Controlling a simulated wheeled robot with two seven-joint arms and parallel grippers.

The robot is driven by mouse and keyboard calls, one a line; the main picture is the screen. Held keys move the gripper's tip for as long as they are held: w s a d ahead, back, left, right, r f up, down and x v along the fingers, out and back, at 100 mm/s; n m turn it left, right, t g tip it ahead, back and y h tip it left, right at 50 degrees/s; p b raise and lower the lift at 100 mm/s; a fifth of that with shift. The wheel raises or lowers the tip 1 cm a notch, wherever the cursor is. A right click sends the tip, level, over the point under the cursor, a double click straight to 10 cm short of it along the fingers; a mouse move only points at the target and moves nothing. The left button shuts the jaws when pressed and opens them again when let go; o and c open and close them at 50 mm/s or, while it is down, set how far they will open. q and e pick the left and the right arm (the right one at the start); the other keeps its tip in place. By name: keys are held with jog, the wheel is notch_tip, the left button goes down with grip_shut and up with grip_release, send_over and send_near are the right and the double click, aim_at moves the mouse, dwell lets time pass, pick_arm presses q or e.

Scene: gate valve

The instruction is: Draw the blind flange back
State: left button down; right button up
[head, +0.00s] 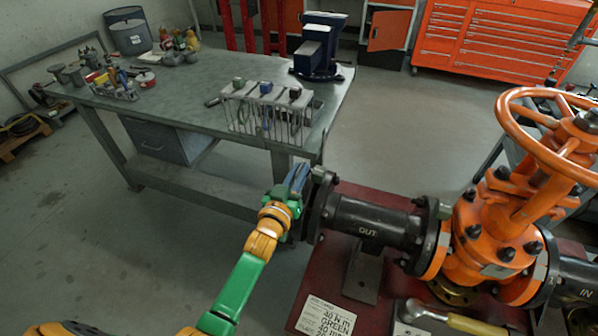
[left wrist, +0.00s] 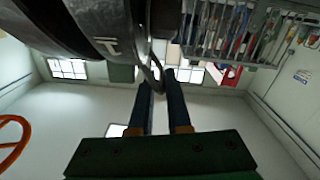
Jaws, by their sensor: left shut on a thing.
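The black blind flange (head: 318,207) stands upright at the left end of the black pipe marked OUT (head: 368,226). In the left wrist view a large dark round body (left wrist: 85,28), likely the flange and pipe end, fills the upper left. My left gripper (head: 297,178) is at the flange's left side, its blue fingers partly hiding it. In the left wrist view the fingers (left wrist: 158,80) are close together around a thin dark curved handle (left wrist: 154,62), shut on it. Whether the flange face touches the pipe flange cannot be told. My right gripper is not in view.
The orange gate valve (head: 495,230) with its handwheel (head: 545,135) stands right of the pipe on a dark red base (head: 335,262). A label card (head: 327,315) and a yellow-handled tool (head: 450,317) lie in front. A workbench (head: 200,95) with a tool rack (head: 268,108) is behind.

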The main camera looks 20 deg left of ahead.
pick_arm(q)
jog(key=shift+a, duration=0.2)
jog(key=c, duration=1.1)
grip_release()
jog(key=shift+c, duration=0.2)
jog(key=shift+o, duration=0.9)
jog(key=shift+a+f, duration=0.1)
jog(key=shift+a, duration=0.1)
jog(key=s, duration=0.7)
